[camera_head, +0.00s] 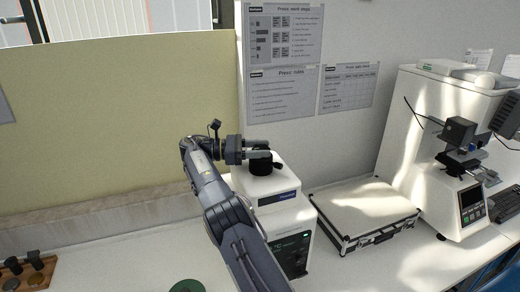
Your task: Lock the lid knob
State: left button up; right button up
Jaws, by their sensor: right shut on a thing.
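The lid knob (261,168) is a black round knob on top of a small white press machine (272,186) with a dark front panel. My right gripper (264,156) lies sideways over the top of the machine, with its fingers shut on the knob. The fingers and wrist hide part of the knob, and I cannot tell its exact turn. My right arm crosses in front of the machine and hides its left side. My left gripper is not in view.
A silver-edged case (362,210) lies right of the machine. A white hardness tester (460,200) stands further right. A wooden holder with black pieces (28,272) and a green round thing (187,286) are at the front left. The bench's left middle is clear.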

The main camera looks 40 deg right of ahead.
jog(key=shift+r, duration=0.1)
dwell(0.6)
jog(key=o, duration=1)
